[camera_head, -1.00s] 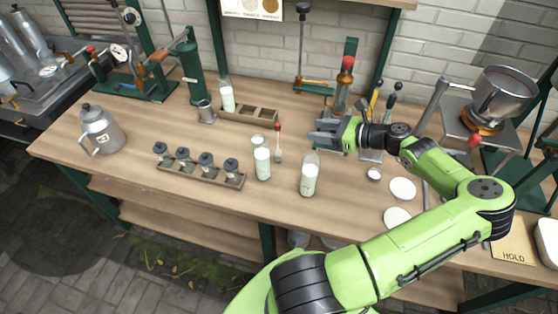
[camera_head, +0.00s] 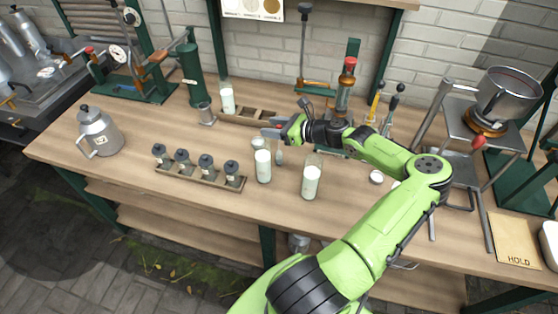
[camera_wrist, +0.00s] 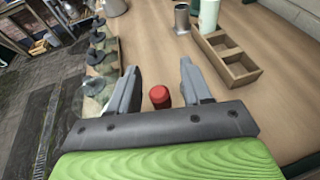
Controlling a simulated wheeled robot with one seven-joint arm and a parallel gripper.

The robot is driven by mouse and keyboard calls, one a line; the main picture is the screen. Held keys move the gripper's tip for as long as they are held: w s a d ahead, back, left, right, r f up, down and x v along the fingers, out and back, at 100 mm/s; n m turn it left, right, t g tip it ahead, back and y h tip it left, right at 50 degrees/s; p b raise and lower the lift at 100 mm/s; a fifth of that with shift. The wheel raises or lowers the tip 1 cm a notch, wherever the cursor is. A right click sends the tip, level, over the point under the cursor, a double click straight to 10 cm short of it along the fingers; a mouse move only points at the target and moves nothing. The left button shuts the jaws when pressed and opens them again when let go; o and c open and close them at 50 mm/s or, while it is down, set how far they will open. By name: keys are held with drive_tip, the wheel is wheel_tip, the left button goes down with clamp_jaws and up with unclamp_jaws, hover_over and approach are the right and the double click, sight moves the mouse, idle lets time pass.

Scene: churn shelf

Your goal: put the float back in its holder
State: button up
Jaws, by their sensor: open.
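The float appears to be a slim upright piece with a red top (camera_wrist: 160,97). Its pale lower end (camera_head: 279,158) shows below my gripper in the head view, on the bench among the milk bottles. My gripper (camera_head: 272,131) is open above it. In the wrist view the red top lies between the two spread fingers of my gripper (camera_wrist: 158,72), closer to the wrist than the fingertips, with gaps on both sides. Nothing is gripped. I cannot tell for sure which fixture is the float's holder. A wooden rack with open compartments (camera_wrist: 238,70) stands behind.
Two milk bottles, one left (camera_head: 263,167) and one right (camera_head: 311,182), stand close in front of my gripper. A rack of several dark-capped jars (camera_head: 200,173) is to the left. A red-topped amber bottle (camera_head: 345,88) stands behind my arm.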

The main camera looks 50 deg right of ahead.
drive_tip(key=c, duration=0.8)
drive_tip(key=shift+r, duration=0.1)
